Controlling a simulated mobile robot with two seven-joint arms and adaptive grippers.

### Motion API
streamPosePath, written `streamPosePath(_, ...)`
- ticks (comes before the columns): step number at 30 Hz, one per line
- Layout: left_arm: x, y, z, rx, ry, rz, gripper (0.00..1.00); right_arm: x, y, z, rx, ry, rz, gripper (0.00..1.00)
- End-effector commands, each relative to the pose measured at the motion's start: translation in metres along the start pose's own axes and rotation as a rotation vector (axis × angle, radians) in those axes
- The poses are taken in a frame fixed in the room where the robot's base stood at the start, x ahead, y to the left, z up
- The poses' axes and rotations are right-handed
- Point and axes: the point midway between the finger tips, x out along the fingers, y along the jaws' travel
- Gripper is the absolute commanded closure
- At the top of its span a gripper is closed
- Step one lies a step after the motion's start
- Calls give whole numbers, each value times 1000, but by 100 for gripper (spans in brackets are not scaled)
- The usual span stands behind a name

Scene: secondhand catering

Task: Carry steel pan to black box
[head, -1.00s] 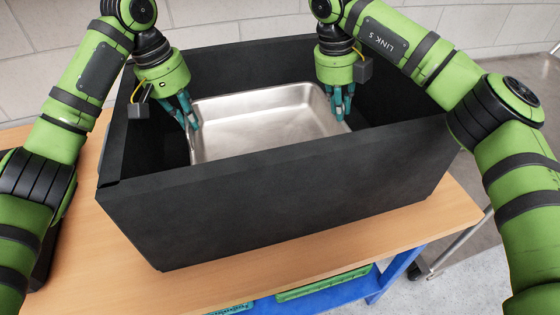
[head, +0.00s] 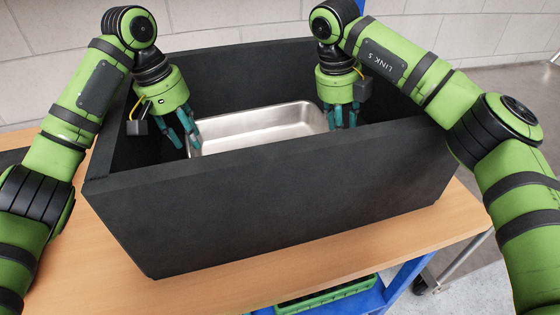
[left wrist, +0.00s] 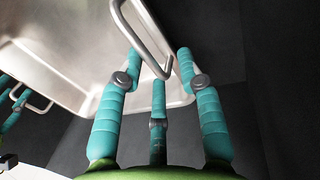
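The steel pan (head: 262,124) is a shallow, shiny rectangular tray, level inside the black box (head: 270,205). The box's front wall hides the pan's near side and base, so I cannot tell whether it touches the floor. My left gripper (head: 189,138) is inside the box at the pan's left end. In the left wrist view its fingers (left wrist: 160,70) are spread, with the wire handle (left wrist: 145,38) between them and gaps around it. My right gripper (head: 345,118) is at the pan's right end, its fingers apart; the front wall partly hides their tips.
The box stands on a wooden table (head: 210,290) with a blue frame (head: 405,285). A green crate (head: 325,295) sits below the tabletop. The box walls are close around both grippers. Bare tabletop shows in front of the box.

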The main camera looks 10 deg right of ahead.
Motion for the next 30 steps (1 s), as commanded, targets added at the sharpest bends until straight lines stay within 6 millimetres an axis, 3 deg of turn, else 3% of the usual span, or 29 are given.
streamPosePath(1,9,1,3,4,-14,-6,64,1,1,0,-2,-1,1,63)
streamPosePath(5,7,2,3,6,-13,-6,64,0,2,0,-3,-3,3,63)
streamPosePath(21,-71,-2,2,0,3,0,64,-1,3,0,-6,-4,5,63)
streamPosePath(26,-81,-2,3,0,3,2,64,-2,3,1,-6,-5,6,63)
streamPosePath(30,-82,-2,3,0,2,3,64,-17,3,1,-6,-9,6,63)
